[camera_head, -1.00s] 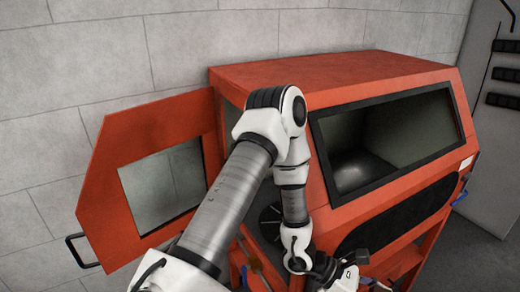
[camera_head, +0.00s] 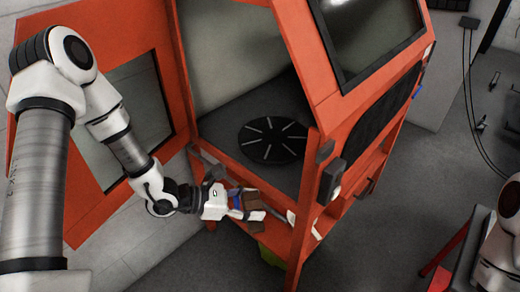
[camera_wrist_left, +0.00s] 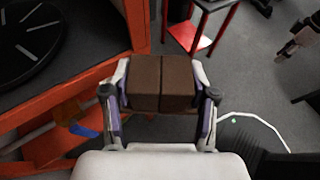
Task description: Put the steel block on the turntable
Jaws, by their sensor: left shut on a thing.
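The steel block (camera_wrist_left: 160,82) looks brown, with a dark line down its middle, in the left wrist view. My left gripper (camera_wrist_left: 160,90) is shut on it, one finger on each side. In the head view my left gripper (camera_head: 250,206) is low in front of the orange machine's open doorway, partly hiding the block. The turntable (camera_head: 272,140), a black disc with pale radial slots, lies flat inside the machine and is empty. It also shows at upper left in the left wrist view (camera_wrist_left: 22,45). The block is outside, apart from the disc. My right gripper is not clearly visible.
The orange machine's door (camera_head: 88,190) stands open at the left. A front post (camera_head: 303,210) and the sill border the doorway. A red-framed stand (camera_head: 455,250) is at the lower right. The grey floor (camera_head: 385,225) between is mostly clear.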

